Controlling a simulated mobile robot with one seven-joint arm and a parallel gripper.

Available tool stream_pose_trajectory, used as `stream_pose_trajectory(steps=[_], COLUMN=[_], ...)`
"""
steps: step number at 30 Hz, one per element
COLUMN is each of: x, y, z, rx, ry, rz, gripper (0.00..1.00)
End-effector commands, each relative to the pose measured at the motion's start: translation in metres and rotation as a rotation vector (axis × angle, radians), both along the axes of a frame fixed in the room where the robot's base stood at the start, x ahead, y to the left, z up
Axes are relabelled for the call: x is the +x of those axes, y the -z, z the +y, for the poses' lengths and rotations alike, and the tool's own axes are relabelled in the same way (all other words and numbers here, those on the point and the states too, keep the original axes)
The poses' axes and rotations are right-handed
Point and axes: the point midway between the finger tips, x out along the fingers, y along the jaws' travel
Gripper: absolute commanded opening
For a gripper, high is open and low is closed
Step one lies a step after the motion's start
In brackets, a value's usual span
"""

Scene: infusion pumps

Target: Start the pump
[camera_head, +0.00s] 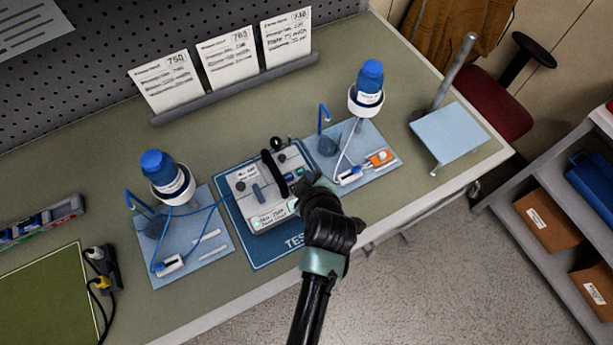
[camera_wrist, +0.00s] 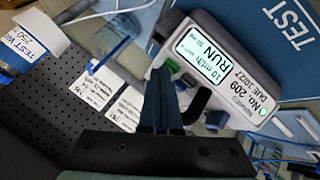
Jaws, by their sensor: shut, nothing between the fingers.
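The infusion pump (camera_head: 259,192) is a light grey box with a black handle, lying on a dark blue mat marked TEST (camera_head: 262,257) in the middle of the bench. In the wrist view its screen (camera_wrist: 203,62) is lit and reads "10 ml/h" and "RUN", and a small green light (camera_wrist: 263,111) glows at the corner of the label "No. 209". My gripper (camera_wrist: 165,78) is shut and empty, with its fingertips close to the pump's front. In the head view my wrist hides the pump's right end, so I cannot tell whether the fingers touch it.
Three cards (camera_head: 229,64) lean on a rack at the back.

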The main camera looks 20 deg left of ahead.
Motion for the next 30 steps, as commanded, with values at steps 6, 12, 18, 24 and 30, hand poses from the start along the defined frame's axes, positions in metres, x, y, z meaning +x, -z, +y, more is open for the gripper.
stream_pose_trajectory(steps=[6, 12, 18, 24, 30], x=[0.0, 0.0, 0.0, 0.001, 0.0], y=[-0.012, -0.011, -0.017, -0.038, -0.057], z=[0.0, 0.0, 0.0, 0.0, 0.0], rx=[0.0, 0.001, 0.001, 0.001, 0.001], ry=[0.001, 0.0, 0.001, 0.0, 0.001], rz=[-0.001, -0.001, -0.002, -0.004, -0.002], gripper=[0.0, 0.0, 0.0, 0.0, 0.0])
